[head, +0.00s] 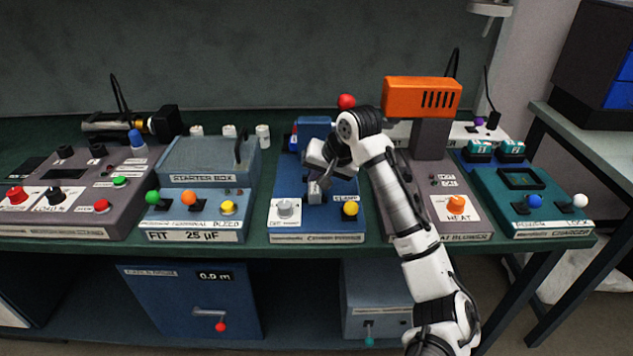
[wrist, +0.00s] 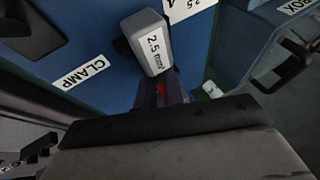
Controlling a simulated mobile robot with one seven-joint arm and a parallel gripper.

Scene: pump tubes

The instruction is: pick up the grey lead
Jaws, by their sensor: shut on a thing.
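The grey lead (wrist: 150,40) shows in the wrist view as a light grey block labelled 2.5 mm², just beyond my fingers. My gripper (wrist: 165,94) is shut on it; a small red patch shows between the dark fingers. In the head view my gripper (head: 317,184) points down over the blue crimp machine (head: 283,226), with the grey block (head: 314,194) at its tips. Whether the block touches the machine's top cannot be told. The fingers hide part of the lead.
A grey knob (head: 285,208) and a yellow button (head: 350,209) flank my gripper on the machine. The starter box (head: 210,162) stands left, the orange-topped heater (head: 422,97) right. A teal charger (head: 530,195) is farther right. The bench is crowded.

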